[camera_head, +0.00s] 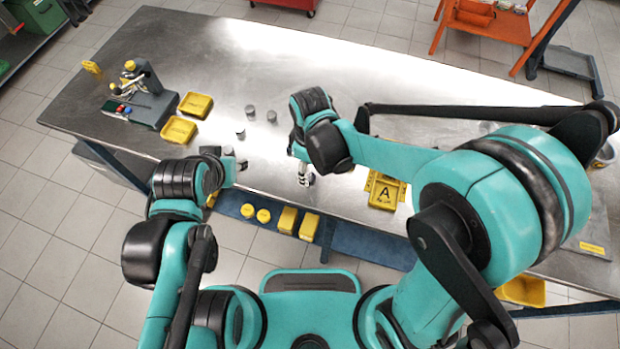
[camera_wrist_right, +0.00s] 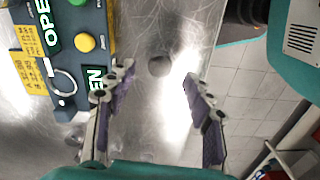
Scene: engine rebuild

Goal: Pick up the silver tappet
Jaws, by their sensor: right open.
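In the head view, several small grey-silver cylinders, likely tappets, stand on the metal table left of the right arm, one of them a silver tappet (camera_head: 240,133). In the right wrist view, one grey round piece (camera_wrist_right: 159,66) sits on the table beyond my fingertips, roughly between them. My right gripper (camera_head: 304,178) points down near the table's front edge; its two fingers (camera_wrist_right: 157,86) are spread, with nothing between the pads. My left arm ends low at the left, by the nearest cylinders; its fingers are not clear to see.
A blue box (camera_wrist_right: 88,50) with OPEN labels and buttons stands close beside one right finger. Two yellow trays (camera_head: 178,129) and a grey fixture (camera_head: 150,106) stand at the left. A yellow A-marked holder (camera_head: 383,192) lies right of my right gripper. Table centre is mostly clear.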

